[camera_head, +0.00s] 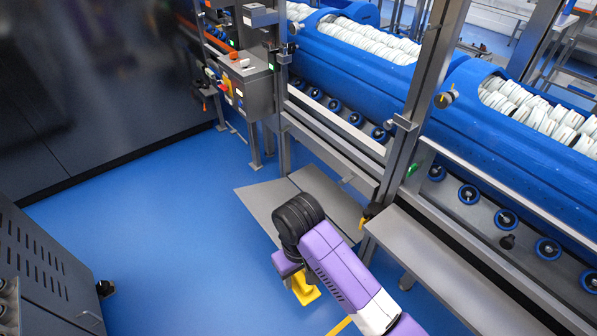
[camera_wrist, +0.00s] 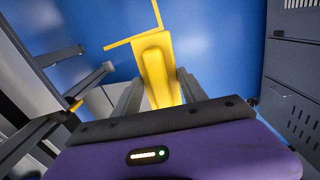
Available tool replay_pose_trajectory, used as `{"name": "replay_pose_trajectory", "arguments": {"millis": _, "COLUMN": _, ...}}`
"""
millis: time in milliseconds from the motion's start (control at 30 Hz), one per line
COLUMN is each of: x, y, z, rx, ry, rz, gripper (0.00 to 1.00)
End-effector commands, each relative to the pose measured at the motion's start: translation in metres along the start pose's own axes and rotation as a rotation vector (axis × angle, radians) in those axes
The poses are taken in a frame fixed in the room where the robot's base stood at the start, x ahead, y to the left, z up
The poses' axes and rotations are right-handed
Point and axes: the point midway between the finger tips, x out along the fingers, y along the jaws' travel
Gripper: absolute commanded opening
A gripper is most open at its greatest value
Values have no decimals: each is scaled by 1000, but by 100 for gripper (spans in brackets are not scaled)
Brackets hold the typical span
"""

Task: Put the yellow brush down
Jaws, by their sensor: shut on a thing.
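The yellow brush (camera_wrist: 157,68) is between the two dark fingers of my gripper (camera_wrist: 160,90) in the wrist view. The gripper is shut on it, and the brush reaches out past the fingertips with blue floor behind it. In the head view, part of the brush (camera_head: 304,289) shows below my purple wrist, with the floor around it. My arm hides the fingers there. I cannot tell how high above the floor the brush is.
Blue floor (camera_head: 180,225) lies open to the left. Grey metal plates (camera_head: 285,195) and a steel frame with blue rollers (camera_head: 468,194) stand at the right. A grey vented cabinet (camera_head: 40,270) is at lower left. Thin yellow strips (camera_wrist: 130,40) show behind the brush.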

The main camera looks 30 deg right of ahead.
Motion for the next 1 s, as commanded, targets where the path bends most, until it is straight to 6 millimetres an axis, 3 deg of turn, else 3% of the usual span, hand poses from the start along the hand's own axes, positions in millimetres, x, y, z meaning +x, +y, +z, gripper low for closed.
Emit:
{"name": "replay_pose_trajectory", "arguments": {"millis": 167, "x": -2, "y": 5, "z": -1, "rx": 12, "ry": 1, "rz": 0, "gripper": 17}}
{"name": "replay_pose_trajectory", "arguments": {"millis": 333, "x": -15, "y": 42, "z": -9, "rx": 123, "ry": 2, "rz": 1, "gripper": 17}}
{"name": "replay_pose_trajectory", "arguments": {"millis": 500, "x": -40, "y": 115, "z": -15, "rx": 351, "ry": 1, "rz": -1, "gripper": 17}}
{"name": "replay_pose_trajectory", "arguments": {"millis": 667, "x": -65, "y": 190, "z": -9, "rx": 598, "ry": 2, "rz": -2, "gripper": 17}}
{"name": "replay_pose_trajectory", "arguments": {"millis": 800, "x": -86, "y": 248, "z": 6, "rx": 810, "ry": 2, "rz": -2, "gripper": 17}}
{"name": "replay_pose_trajectory", "arguments": {"millis": 1000, "x": -109, "y": 315, "z": 37, "rx": 1084, "ry": 1, "rz": -2, "gripper": 17}}
